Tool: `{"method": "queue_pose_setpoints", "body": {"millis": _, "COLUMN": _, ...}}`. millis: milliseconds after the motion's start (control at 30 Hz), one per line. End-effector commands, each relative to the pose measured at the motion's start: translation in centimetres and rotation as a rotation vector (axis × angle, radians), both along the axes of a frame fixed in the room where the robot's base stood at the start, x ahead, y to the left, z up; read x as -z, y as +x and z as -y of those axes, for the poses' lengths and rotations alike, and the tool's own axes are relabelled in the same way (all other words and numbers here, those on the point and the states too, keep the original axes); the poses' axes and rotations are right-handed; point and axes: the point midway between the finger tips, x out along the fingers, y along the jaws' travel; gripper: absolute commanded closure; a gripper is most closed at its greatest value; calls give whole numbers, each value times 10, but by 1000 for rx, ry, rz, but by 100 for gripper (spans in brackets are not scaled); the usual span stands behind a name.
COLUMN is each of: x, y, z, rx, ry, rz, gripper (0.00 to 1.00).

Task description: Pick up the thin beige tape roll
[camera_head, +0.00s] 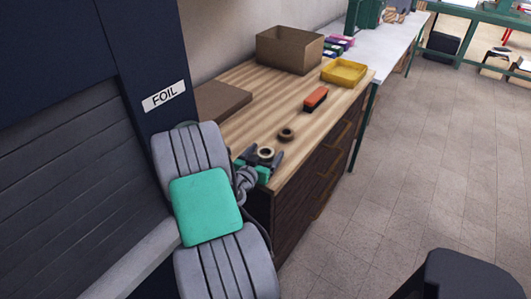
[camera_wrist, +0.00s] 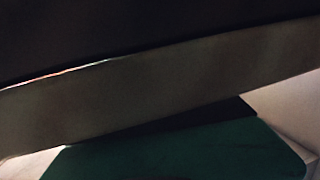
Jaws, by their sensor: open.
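The thin beige tape roll (camera_head: 266,152) lies near the close end of the wooden counter in the head view, as a small pale ring with a dark hole. My gripper (camera_head: 264,157) is open at the counter's near edge, with one dark finger to each side of the roll in the picture. I cannot tell whether the fingers are level with the roll or touch it. The wrist view is dark and filled by close surfaces, a grey-brown band and a green shape. No roll can be made out there.
On the counter (camera_head: 240,98), a darker roll (camera_head: 286,134) lies just beyond the beige one.

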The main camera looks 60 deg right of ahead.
Motion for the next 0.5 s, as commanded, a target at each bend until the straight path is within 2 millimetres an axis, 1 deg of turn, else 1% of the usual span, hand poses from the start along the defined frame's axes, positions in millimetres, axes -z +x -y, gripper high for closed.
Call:
{"method": "queue_pose_setpoints", "body": {"millis": 100, "x": 0, "y": 0, "z": 0, "rx": 1, "ry": 0, "rz": 0, "gripper": 20}}
{"method": "queue_pose_setpoints", "body": {"millis": 133, "x": 0, "y": -1, "z": 0, "rx": 1, "ry": 0, "rz": 0, "gripper": 22}}
{"method": "queue_pose_setpoints", "body": {"millis": 500, "x": 0, "y": -1, "z": 0, "rx": 2, "ry": 0, "rz": 0, "gripper": 52}}
